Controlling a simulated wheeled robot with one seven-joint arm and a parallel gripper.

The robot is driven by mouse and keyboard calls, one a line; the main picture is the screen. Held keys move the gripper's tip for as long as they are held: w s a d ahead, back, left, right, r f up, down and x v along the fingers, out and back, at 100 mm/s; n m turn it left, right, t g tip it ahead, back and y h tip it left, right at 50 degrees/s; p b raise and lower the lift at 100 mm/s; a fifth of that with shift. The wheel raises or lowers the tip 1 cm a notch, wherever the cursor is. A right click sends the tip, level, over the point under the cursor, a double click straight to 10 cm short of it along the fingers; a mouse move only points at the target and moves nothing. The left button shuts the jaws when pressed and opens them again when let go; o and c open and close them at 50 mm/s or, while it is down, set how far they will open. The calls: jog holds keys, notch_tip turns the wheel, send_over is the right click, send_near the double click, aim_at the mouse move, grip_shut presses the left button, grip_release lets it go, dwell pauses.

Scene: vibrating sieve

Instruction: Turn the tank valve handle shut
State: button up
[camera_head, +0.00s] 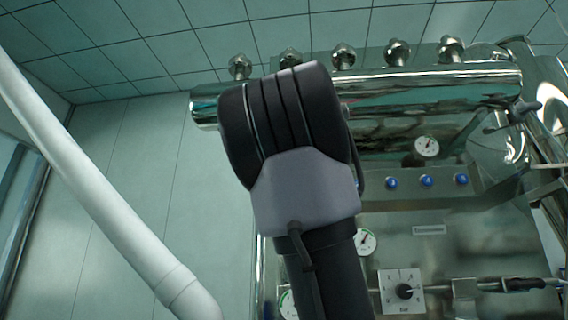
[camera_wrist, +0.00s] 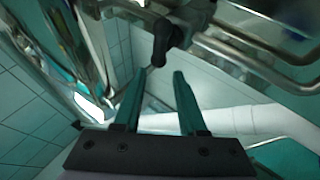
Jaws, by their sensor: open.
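My gripper (camera_wrist: 160,76) shows in the wrist view with its two fingers apart and nothing between them. A black valve handle (camera_wrist: 162,45) hangs from a metal valve body just beyond the fingertips, near the top centre of that view. The fingers appear not to touch it. In the head view, a black handle (camera_head: 522,285) sits on a metal pipe at the lower right, and a dark handle (camera_head: 522,111) sticks out at the upper right. I cannot tell which of these the wrist view shows. My arm hides my gripper in the head view.
A steel machine (camera_head: 430,255) with gauges, blue buttons and a dial knob (camera_head: 404,291) fills the right of the head view. A thick white pipe (camera_head: 95,185) slants across the left. Metal pipes (camera_wrist: 255,65) run right of the handle in the wrist view.

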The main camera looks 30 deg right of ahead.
jog(key=shift+s+f, duration=0.15)
dwell(0.5)
jog(key=s+f+m+g+h, duration=0.1)
jog(key=s+f+m+g, duration=0.25)
jog(key=f+m, duration=0.7)
jog(key=s+f+m+g+h, duration=0.2)
jog(key=f+m+g, duration=0.4)
jog(key=f, duration=0.7)
jog(key=s+a+f+m+g+y, duration=0.2)
jog(key=s+a+f, duration=0.2)
jog(key=f, duration=0.4)
jog(key=s+a+f+m+g+y, duration=0.3)
jog(key=s+a+f, duration=0.1)
jog(key=f, duration=0.4)
jog(key=s+a+f+m+g+y, duration=0.2)
jog(key=s+a+f+y, duration=0.1)
jog(key=f, duration=0.5)
jog(key=shift+s+a, duration=0.75)
jog(key=shift+s, duration=0.45)
jog(key=shift+g, duration=0.25)
